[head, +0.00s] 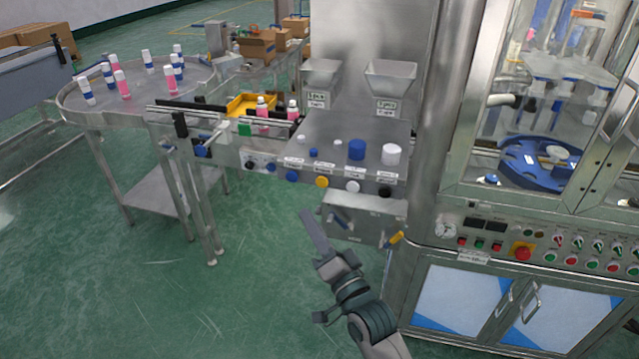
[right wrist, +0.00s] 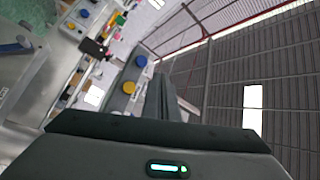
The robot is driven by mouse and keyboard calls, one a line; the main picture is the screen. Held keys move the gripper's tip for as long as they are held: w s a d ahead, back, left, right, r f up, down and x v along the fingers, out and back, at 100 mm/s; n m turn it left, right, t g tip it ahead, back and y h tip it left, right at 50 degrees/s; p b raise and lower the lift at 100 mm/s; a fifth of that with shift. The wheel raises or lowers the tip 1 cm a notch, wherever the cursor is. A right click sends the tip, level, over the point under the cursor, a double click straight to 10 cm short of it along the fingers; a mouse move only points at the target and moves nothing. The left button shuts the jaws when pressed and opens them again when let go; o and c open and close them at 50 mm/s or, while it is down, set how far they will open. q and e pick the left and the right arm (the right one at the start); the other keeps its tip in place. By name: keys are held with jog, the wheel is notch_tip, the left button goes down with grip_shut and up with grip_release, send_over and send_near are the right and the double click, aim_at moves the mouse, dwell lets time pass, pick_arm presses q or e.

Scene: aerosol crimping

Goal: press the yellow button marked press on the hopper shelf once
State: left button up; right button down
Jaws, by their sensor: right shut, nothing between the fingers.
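The yellow button (head: 321,182) is a round knob on the front face of the hopper shelf (head: 345,130), in a row with a blue one to its left and a white one to its right. A yellow button (right wrist: 128,88) also shows in the right wrist view, left of the fingers. My right gripper (head: 306,214) is shut and empty, its fingers pointing up toward the shelf front. In the head view its tips appear below and slightly left of the yellow button, apart from it. The button's label is too small to read. My left gripper is out of view.
The blue button (head: 292,176), white button (head: 352,187) and black button (head: 385,191) share the shelf front. A metal box (head: 365,218) with a lever hangs below. A round table (head: 140,88) with bottles stands left. The machine cabinet (head: 470,290) stands right.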

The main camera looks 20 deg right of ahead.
aim_at(323, 180)
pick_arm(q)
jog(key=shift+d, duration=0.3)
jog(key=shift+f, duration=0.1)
pick_arm(e)
jog(key=shift+w, duration=0.1)
pick_arm(q)
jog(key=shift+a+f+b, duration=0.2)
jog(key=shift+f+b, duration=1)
jog(key=shift+b, duration=0.05)
pick_arm(e)
jog(key=w+d, duration=0.5)
jog(key=w, duration=0.2)
